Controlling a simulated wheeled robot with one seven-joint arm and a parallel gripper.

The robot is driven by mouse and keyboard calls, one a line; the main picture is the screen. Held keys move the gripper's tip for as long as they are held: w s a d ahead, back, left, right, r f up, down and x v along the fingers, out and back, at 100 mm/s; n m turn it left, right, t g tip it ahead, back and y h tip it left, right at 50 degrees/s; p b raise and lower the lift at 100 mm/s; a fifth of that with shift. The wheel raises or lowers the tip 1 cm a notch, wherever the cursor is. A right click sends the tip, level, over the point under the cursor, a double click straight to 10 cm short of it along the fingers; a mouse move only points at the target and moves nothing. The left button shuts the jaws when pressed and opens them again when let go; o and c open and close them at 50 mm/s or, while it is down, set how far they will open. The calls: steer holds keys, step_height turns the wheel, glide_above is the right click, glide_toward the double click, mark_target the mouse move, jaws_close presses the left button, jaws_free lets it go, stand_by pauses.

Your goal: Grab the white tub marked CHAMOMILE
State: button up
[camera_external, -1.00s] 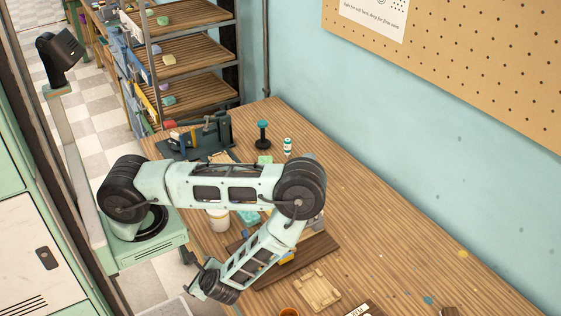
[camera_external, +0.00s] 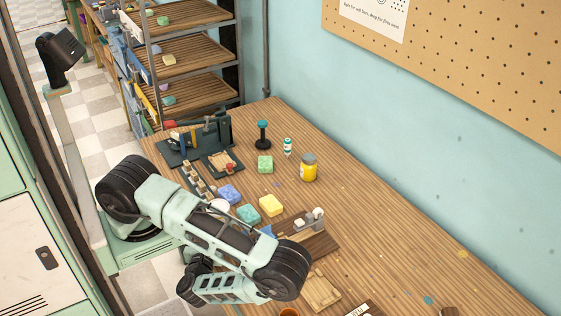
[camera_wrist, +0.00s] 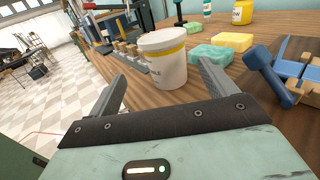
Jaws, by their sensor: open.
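The white tub (camera_wrist: 160,66) stands upright on the wooden bench in the wrist view. In the external view only a little of the white tub (camera_external: 219,205) shows past my arm. My gripper (camera_wrist: 163,72) is open, with one finger to the left of the tub and one to the right. I see a gap on each side, and cannot tell how far the fingertips reach along it. My gripper is hidden by my arm in the external view.
Teal (camera_wrist: 209,57) and yellow (camera_wrist: 232,41) soap bars lie behind the tub to the right. A blue dumbbell-shaped tool (camera_wrist: 268,75) is at the right. A dark press (camera_external: 205,140) and a yellow jar (camera_external: 308,170) stand farther back. The bench's right side is mostly clear.

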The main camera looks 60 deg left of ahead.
steer(key=p+x, duration=0.1)
steer(key=x, duration=0.2)
steer(key=shift+w+a, duration=0.1)
steer(key=shift+w, duration=0.05)
steer(key=p+x, duration=0.3)
steer(key=x, duration=0.1)
steer(key=shift+w, duration=0.35)
steer(key=shift+w+a+f, duration=0.2)
steer(key=shift+w+a, duration=0.15)
steer(key=c, duration=1.1)
